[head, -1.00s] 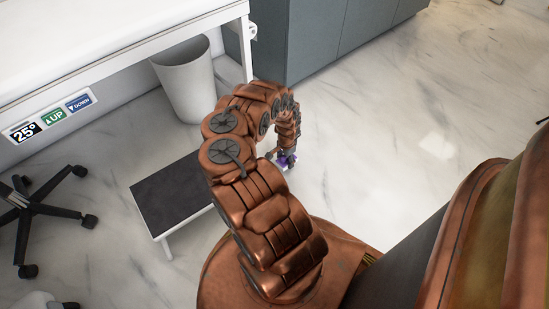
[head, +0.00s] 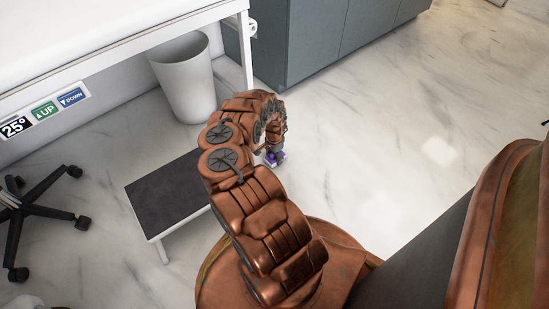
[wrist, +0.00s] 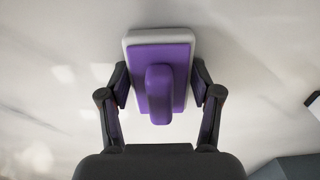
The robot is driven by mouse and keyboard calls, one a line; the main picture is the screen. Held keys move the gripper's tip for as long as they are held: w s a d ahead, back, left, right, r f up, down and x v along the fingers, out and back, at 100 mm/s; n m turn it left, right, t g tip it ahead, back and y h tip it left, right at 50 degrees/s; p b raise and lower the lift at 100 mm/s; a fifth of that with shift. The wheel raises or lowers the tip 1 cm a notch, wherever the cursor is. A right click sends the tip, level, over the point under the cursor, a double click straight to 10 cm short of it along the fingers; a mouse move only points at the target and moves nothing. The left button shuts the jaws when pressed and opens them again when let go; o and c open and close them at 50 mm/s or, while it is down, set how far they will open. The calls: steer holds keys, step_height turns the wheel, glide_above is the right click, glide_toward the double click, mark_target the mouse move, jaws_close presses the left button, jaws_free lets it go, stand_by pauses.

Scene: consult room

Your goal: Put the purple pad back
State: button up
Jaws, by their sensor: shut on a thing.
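The purple pad (wrist: 174,52) fills the middle of the wrist view. It is a purple block with a raised purple handle (wrist: 159,95) and a pale grey layer (wrist: 131,45) behind it. My gripper (wrist: 160,88) is shut on it, with one finger against each side. In the head view the pad (head: 272,158) is a small purple patch at the end of my arm, and my gripper (head: 270,151) partly hides it. The pad appears low over the marble floor; I cannot tell whether it touches it.
A low step stool (head: 172,192) with a black top stands left of my arm. A white bin (head: 184,85) is behind it, under the white exam table (head: 90,45). Grey cabinets (head: 300,45) stand at the back. A wheeled chair base (head: 35,215) is at left. The floor (head: 400,130) at right is clear.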

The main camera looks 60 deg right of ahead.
steer(key=shift+f, duration=0.15)
steer(key=o, duration=1.1)
